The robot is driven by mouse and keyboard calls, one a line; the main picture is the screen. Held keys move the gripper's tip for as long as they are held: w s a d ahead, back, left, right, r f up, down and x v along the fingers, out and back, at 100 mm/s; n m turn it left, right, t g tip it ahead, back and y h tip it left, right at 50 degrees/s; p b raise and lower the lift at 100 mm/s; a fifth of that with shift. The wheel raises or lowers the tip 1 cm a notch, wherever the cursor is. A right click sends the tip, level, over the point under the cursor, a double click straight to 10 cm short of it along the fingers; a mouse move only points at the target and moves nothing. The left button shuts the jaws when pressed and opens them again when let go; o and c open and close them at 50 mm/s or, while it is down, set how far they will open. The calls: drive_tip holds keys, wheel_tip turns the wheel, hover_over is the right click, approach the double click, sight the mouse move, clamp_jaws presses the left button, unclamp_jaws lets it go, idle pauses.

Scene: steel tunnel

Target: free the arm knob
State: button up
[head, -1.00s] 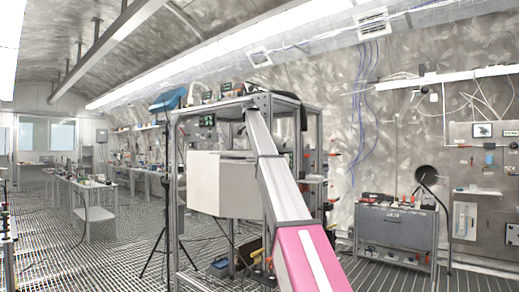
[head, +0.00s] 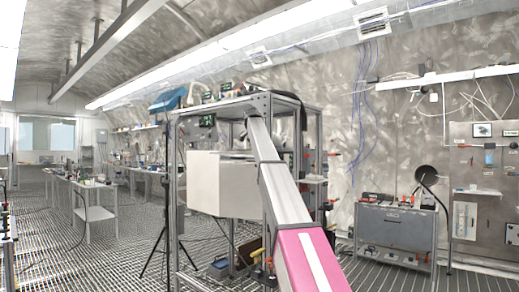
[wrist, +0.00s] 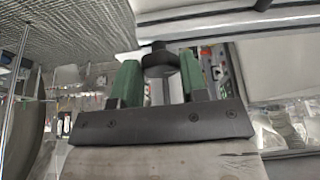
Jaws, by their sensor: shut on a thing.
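In the wrist view my gripper (wrist: 158,80) has two green fingers on a dark bar. They are closed in on a dark round knob (wrist: 159,62) that sits between them. A dark stem rises from the knob toward a pale bar above it. In the head view my arm, silver with a pink section, reaches up to the top of a metal-framed rack (head: 176,210). My gripper and the knob are hidden there behind the arm and the frame's upper corner.
A large pale box (head: 222,183) is mounted inside the frame beside my arm. A black tripod (head: 165,215) stands to its left. A grey cabinet (head: 395,228) stands by the right wall. The grated floor (head: 110,262) at left is mostly open.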

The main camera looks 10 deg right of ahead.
drive_tip(key=n, duration=0.2)
drive_tip(key=n+t+y, duration=0.1)
drive_tip(key=n, duration=0.2)
drive_tip(key=shift+s+d+n+y, duration=0.2)
drive_tip(key=shift+d+n+y, duration=0.05)
drive_tip(key=shift+n+y, duration=0.05)
drive_tip(key=n+y, duration=0.1)
drive_tip(key=n, duration=0.3)
drive_tip(key=shift+d+n+t+y, duration=0.15)
drive_tip(key=shift+n+t+y, duration=0.15)
drive_tip(key=shift+y, duration=0.1)
drive_tip(key=o, duration=0.9)
